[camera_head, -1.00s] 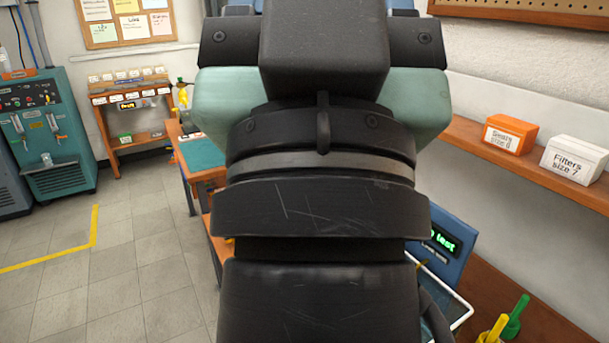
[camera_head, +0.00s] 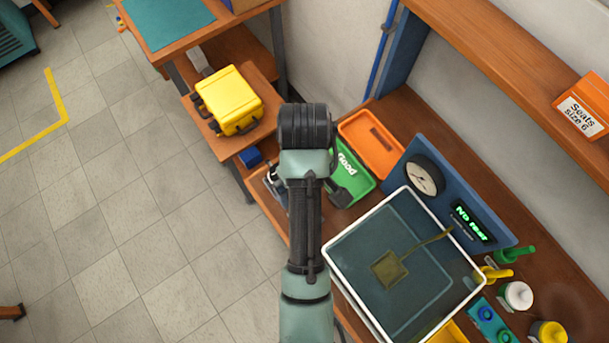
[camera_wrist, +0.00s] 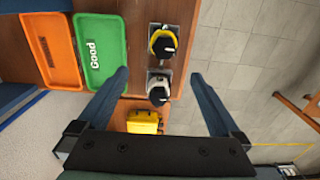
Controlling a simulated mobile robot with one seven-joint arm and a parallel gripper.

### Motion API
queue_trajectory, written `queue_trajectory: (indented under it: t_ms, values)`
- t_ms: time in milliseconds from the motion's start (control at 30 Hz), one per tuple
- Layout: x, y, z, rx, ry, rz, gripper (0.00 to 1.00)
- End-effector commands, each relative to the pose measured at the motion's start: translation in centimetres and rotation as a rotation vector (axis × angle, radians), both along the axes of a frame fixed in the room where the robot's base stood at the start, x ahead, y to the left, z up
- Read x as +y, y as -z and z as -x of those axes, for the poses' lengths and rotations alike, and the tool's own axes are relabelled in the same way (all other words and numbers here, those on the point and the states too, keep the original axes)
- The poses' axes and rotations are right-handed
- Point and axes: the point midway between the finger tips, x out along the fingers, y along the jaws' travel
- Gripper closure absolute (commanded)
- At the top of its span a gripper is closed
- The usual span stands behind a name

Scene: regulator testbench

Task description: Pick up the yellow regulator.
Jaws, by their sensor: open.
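The yellow regulator (camera_wrist: 163,42), a yellow ring-shaped body with a black knob, sits on a dark base on the wooden bench in the wrist view. A white-grey regulator (camera_wrist: 158,88) with a black knob sits on a similar base, nearer my gripper. My gripper (camera_wrist: 160,76) is open and empty, its two fingers spread to either side of the white-grey regulator in the picture. The yellow regulator lies beyond the fingertips. In the head view I cannot make out the yellow regulator; my arm covers part of the bench there.
A green "Good" tray (camera_head: 350,172) and an orange tray (camera_head: 371,143) lie beside my arm. A white-rimmed water tank (camera_head: 335,270) and a blue gauge panel (camera_head: 405,165) stand to the right. A yellow case (camera_head: 228,100) sits on a lower shelf. Open floor lies left.

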Motion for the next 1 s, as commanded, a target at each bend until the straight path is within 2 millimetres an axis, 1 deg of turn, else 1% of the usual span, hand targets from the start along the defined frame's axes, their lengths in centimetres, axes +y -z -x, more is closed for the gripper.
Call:
queue_trajectory:
  t_ms: [33,100,300,400,567,733,800,900,1000]
  values:
    - [0.0,1.1,0.3,0.012,-0.001,0.0,0.0]
    - [0.0,2.4,0.3,0.011,-0.001,0.0,0.0]
    - [0.0,5.7,0.2,0.006,0.001,0.001,0.0]
    - [0.0,6.7,0.2,0.004,0.001,0.002,0.0]
    - [0.0,7.6,0.4,0.003,0.002,0.001,0.0]
    - [-0.1,9.8,1.2,0.004,0.002,0.001,0.0]
    - [-0.1,10.9,1.1,0.003,0.002,0.001,0.0]
    - [-0.1,11.8,1.1,0.002,0.002,0.001,0.0]
    - [-0.1,12.3,1.1,-0.001,0.002,0.001,0.0]
